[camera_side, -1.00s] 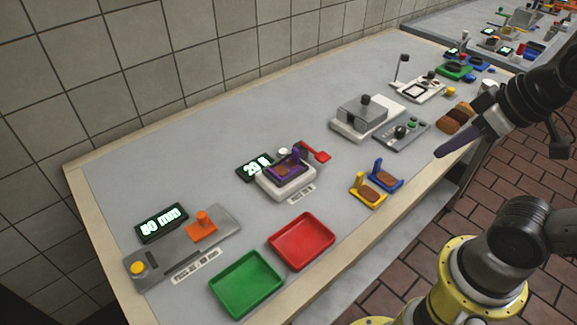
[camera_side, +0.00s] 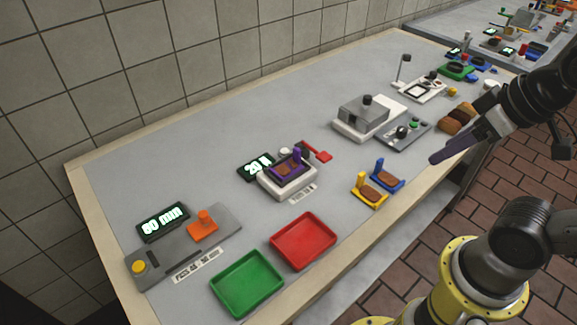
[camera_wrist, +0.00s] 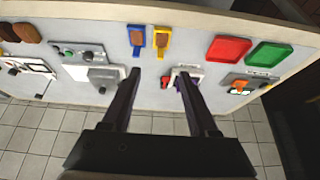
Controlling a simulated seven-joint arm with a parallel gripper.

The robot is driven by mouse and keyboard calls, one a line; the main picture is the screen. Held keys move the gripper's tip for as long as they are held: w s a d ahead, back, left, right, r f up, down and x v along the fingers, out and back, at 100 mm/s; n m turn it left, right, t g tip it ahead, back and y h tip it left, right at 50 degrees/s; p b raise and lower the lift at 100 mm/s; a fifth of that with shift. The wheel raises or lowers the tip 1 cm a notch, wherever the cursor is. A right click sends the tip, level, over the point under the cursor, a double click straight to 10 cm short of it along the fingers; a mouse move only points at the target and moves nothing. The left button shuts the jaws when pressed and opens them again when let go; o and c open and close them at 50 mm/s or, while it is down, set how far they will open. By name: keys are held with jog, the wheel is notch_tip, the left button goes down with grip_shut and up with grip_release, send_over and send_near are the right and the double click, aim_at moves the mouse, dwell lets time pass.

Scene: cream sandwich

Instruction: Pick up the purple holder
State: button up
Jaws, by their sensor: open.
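The purple holder (camera_side: 289,168) sits on a white base unit (camera_side: 287,188) near the middle of the table, with a brown slice in it. In the wrist view the purple holder (camera_wrist: 179,83) is mostly hidden behind my right-hand finger. My gripper (camera_side: 435,160) is at the right of the side view, above the table's front edge, well apart from the holder. In the wrist view my gripper (camera_wrist: 160,76) has its two fingers wide apart with nothing between them.
A yellow holder (camera_side: 368,192) and a blue holder (camera_side: 386,177) with brown slices stand right of the base unit. A red tray (camera_side: 303,241) and a green tray (camera_side: 247,284) lie in front. A grey press (camera_side: 363,116) stands behind. The table's left back is clear.

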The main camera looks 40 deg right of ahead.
jog(key=w+r+n, duration=0.7)
jog(key=r+n, duration=0.1)
jog(key=n, duration=0.1)
jog(key=n+g, duration=0.6)
jog(key=n, duration=0.3)
send_over(297, 148)
jog(key=f, duration=1.7)
jog(key=shift+s+a+f, duration=0.15)
jog(key=shift+s+a, duration=0.05)
jog(key=shift+d+f, duration=0.15)
jog(key=shift+f, duration=3)
jog(key=shift+w, duration=0.1)
grip_shut()
